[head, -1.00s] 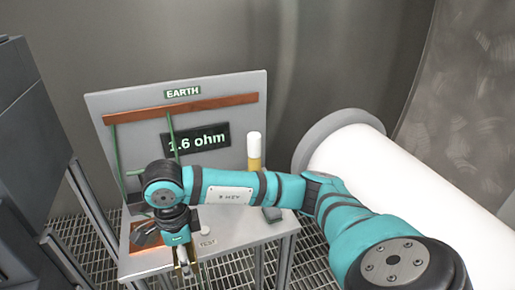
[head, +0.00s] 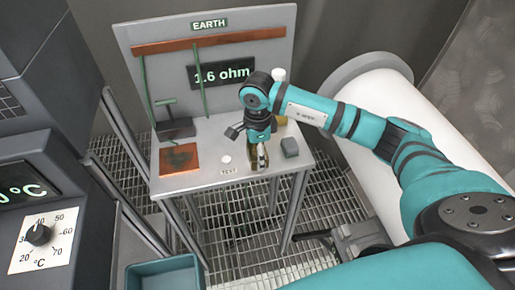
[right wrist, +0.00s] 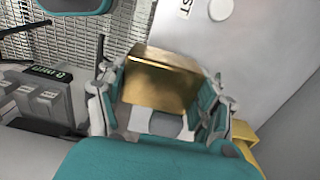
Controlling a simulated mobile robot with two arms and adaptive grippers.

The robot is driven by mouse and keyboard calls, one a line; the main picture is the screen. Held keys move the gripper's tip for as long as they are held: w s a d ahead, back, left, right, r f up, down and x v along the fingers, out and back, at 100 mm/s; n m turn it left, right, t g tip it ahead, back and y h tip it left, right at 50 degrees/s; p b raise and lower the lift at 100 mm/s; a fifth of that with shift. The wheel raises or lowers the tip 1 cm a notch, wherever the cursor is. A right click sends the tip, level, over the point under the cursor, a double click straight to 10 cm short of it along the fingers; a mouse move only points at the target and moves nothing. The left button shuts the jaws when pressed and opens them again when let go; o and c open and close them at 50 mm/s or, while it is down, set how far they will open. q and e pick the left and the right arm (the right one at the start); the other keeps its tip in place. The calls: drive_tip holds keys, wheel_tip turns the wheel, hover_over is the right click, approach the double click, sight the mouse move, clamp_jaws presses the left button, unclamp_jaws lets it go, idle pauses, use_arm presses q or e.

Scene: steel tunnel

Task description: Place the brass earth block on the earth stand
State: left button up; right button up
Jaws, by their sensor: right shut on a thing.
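The brass earth block (right wrist: 163,80) is a gold-coloured box between the fingers of my right gripper (right wrist: 160,105) in the right wrist view. The right gripper (head: 259,158) is shut on it at the front edge of the earth stand, right of the round white button (head: 226,159). Only a sliver of the block shows in the head view; whether it touches the stand cannot be told. The earth stand (head: 205,178) is a grey table with an EARTH back panel reading 1.6 ohm. A copper plate (head: 180,159) lies bare on its left side. My left gripper is out of view.
A clamp-like dark piece (head: 175,128) stands behind the copper plate. A thick white pipe (head: 375,110) is at the right, a cabinet with a dial (head: 38,234) at the left.

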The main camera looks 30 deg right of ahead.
drive_tip(key=w, duration=0.1)
drive_tip(key=w+d+b, duration=0.1)
drive_tip(key=w, duration=0.1)
drive_tip(key=w+d, duration=0.1)
drive_tip(key=w, duration=0.1)
drive_tip(key=shift+d+f+b, duration=0.15)
drive_tip(key=shift+f+b, duration=0.1)
drive_tip(key=shift+b, duration=0.05)
wheel_tip(320, 180, down, 3)
drive_tip(key=shift+w+f+b, duration=0.15)
drive_tip(key=shift+f+b, duration=0.05)
drive_tip(key=shift+b, duration=0.75)
drive_tip(key=shift+d, duration=0.1)
drive_tip(key=shift+f, duration=0.1)
drive_tip(key=shift+f, duration=0.15)
drive_tip(key=o, duration=1.6)
